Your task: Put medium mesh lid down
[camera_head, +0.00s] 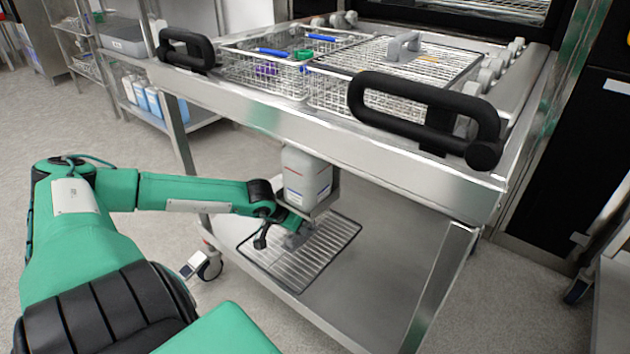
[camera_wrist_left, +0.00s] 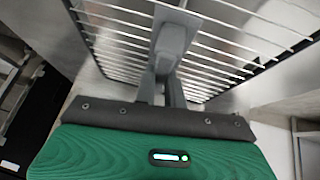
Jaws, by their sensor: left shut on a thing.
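The medium mesh lid (camera_head: 315,254) is a flat wire grid with a dark rim and a grey handle. It is at the lower shelf (camera_head: 370,290) of the steel trolley, flat or nearly so; I cannot tell whether it touches the shelf. My left gripper (camera_head: 297,238) reaches in from the left and is shut on the lid's handle. In the left wrist view the gripper (camera_wrist_left: 165,85) holds the grey handle (camera_wrist_left: 175,38), with the lid's wires (camera_wrist_left: 235,45) beyond it. My right gripper is not in view.
A white bottle-like container (camera_head: 307,178) is close above my left gripper, under the trolley top (camera_head: 330,140). On top are wire baskets (camera_head: 265,75), another mesh lid with a grey handle (camera_head: 402,47), and black push handles (camera_head: 425,110). The lower shelf is bare to the right.

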